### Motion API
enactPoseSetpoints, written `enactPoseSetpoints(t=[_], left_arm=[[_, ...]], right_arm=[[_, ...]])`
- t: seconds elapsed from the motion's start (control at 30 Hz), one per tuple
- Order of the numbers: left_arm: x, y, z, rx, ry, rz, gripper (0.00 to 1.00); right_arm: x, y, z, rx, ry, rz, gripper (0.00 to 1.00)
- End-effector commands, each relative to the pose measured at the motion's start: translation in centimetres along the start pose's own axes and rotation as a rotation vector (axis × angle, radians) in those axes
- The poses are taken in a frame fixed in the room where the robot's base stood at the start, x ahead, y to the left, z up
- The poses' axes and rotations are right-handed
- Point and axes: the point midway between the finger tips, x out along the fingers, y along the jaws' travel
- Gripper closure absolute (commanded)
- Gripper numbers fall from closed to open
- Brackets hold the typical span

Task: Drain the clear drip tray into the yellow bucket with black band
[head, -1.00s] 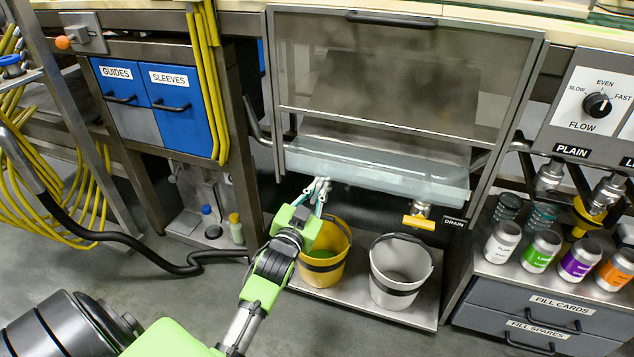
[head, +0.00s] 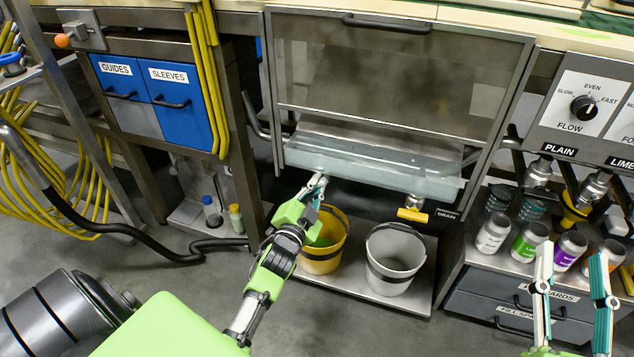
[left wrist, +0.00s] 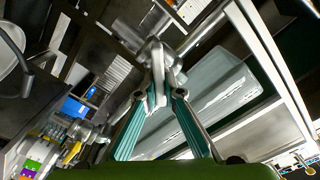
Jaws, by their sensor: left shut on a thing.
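The clear drip tray (head: 372,168) hangs under the tinted guard, and it also shows in the left wrist view (left wrist: 215,85). The yellow bucket with black band (head: 320,262) stands on the low shelf below the tray's left end, partly hidden by my left arm. My left gripper (head: 318,183) is just under the tray's left end, above the bucket. In the left wrist view its fingers (left wrist: 158,98) are shut on a pale grey lever (left wrist: 158,72) beside a metal pipe fitting. My right gripper (head: 571,262) is open and empty at lower right, before the cans.
A white bucket with dark band (head: 394,262) stands right of the yellow one. Above it is a yellow-handled valve (head: 412,214) by the DRAIN label. Cans (head: 492,232) stand on the drawer cabinet at right. A black hose (head: 170,262) lies on the floor at left.

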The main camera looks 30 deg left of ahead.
Motion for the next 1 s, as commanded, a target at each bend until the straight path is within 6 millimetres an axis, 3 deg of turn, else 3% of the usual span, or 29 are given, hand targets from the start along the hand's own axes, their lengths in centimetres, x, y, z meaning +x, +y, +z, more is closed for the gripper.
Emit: enactPoseSetpoints(t=[0.47, 0.5, 0.57, 1.0], left_arm=[[0.02, 0.06, -0.06, 0.015, 0.001, 0.000, 1.00], [0.02, 0.06, -0.06, 0.014, 0.001, 0.000, 0.87], [0.02, 0.06, -0.06, 0.014, 0.001, 0.000, 0.75], [-0.86, 0.12, 0.06, 0.014, -0.001, 0.001, 0.75]], right_arm=[[-0.03, 0.07, 0.47, -0.001, -0.022, 0.001, 0.60], [-0.03, 0.07, 0.46, -0.001, -0.022, 0.002, 0.60], [-0.02, 0.08, 0.46, -0.001, -0.022, 0.002, 0.60], [-0.04, 0.01, 0.49, 0.000, -0.022, 0.000, 0.60]])
